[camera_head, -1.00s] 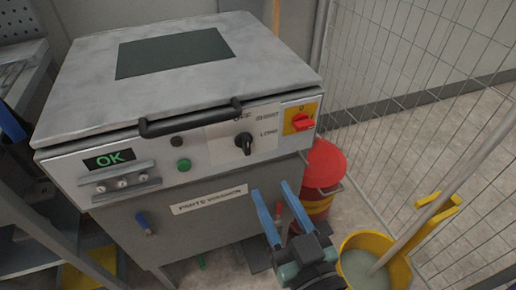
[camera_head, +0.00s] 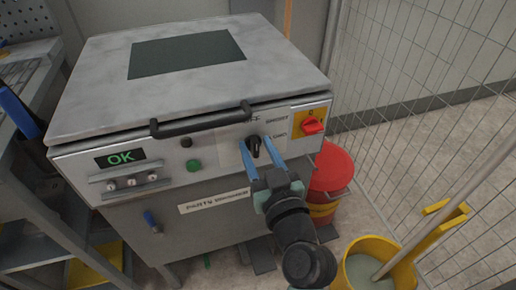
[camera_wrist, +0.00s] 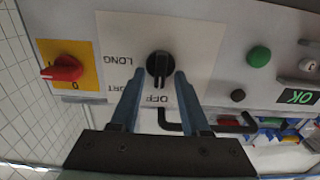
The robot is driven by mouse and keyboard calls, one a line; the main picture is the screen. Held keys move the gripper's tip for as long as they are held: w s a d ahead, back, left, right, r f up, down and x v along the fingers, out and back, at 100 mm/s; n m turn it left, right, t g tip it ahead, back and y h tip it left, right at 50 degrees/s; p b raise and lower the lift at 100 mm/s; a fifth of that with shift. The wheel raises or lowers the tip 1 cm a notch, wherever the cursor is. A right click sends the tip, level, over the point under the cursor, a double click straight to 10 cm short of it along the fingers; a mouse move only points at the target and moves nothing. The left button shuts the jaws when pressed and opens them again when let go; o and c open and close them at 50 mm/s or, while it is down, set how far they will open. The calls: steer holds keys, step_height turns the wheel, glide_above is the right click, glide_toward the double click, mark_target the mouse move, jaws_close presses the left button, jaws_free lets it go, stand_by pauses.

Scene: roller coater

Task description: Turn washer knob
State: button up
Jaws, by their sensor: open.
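The washer is a grey metal box (camera_head: 90,165) with a "PARTS WASHER" label on its front. Its black knob (camera_head: 253,147) sits on a pale plate on the front panel, marked OFF, SHORT and LONG. In the wrist view the knob (camera_wrist: 159,66) appears upside down, near the fingertips. My gripper (camera_head: 258,148) is open, with one blue finger on each side of the knob in the head view. It also shows in the wrist view (camera_wrist: 157,80), with the fingertips close to the knob's lower end. I cannot tell whether the fingers touch it.
A red switch on a yellow plate (camera_head: 312,122) is right of the knob. A green button (camera_head: 194,165) is to its left. The black lid handle (camera_head: 202,120) runs above. A red bin (camera_head: 332,170), yellow bucket (camera_head: 375,262) and mesh fence (camera_head: 410,80) stand right.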

steer(key=shift+c, duration=0.2)
jaws_close()
steer(key=shift+m, duration=0.4)
steer(key=m, duration=0.2)
steer(key=m+p, duration=0.1)
steer(key=m, duration=0.4)
steer(key=shift+w+d+f+m+p, duration=0.1)
steer(key=shift+d+f+m+p, duration=0.05)
steer(key=shift+d+m+p, duration=0.25)
stand_by(0.4)
steer(key=shift+o, duration=0.2)
jaws_free()
